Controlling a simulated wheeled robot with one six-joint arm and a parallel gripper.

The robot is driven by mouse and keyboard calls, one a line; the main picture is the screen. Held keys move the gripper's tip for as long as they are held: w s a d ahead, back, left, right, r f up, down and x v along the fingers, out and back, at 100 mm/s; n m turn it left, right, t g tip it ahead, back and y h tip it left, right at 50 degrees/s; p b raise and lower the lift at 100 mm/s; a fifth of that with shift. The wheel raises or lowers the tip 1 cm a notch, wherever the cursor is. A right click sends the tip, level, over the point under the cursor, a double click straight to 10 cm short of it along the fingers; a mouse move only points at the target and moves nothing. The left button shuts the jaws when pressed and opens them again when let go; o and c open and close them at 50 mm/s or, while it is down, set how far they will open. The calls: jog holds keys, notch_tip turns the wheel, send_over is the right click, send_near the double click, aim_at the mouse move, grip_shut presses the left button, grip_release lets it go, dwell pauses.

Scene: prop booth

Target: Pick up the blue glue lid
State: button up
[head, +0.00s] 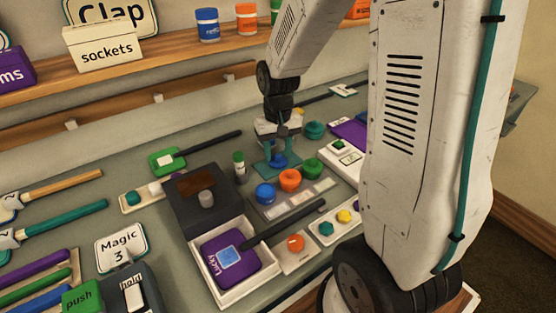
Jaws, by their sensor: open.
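My gripper (279,165) is at the middle of the head view, pointing down, with teal fingers. It is open. A small round blue piece (279,160) shows between or just behind the fingers, partly hidden by them; whether they touch it I cannot tell. It may be the blue glue lid. Another round blue piece (265,194) stands in front of and left of the gripper, in a row with an orange one (290,181) and a green one (312,168), on a grey tray (271,211) with pale label strips. Which blue piece is the lid is unclear at this size.
A green-capped tube (239,166) stands just left of the gripper. A teal round piece (314,130) is close behind right. An open box (206,271) holds a purple "Lucky" paddle (241,268). The shelf (165,68) above carries blue (207,24) and orange (246,18) jars.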

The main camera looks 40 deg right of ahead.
jog(key=shift+f, duration=0.35)
grip_shut()
jog(key=shift+r, duration=0.15)
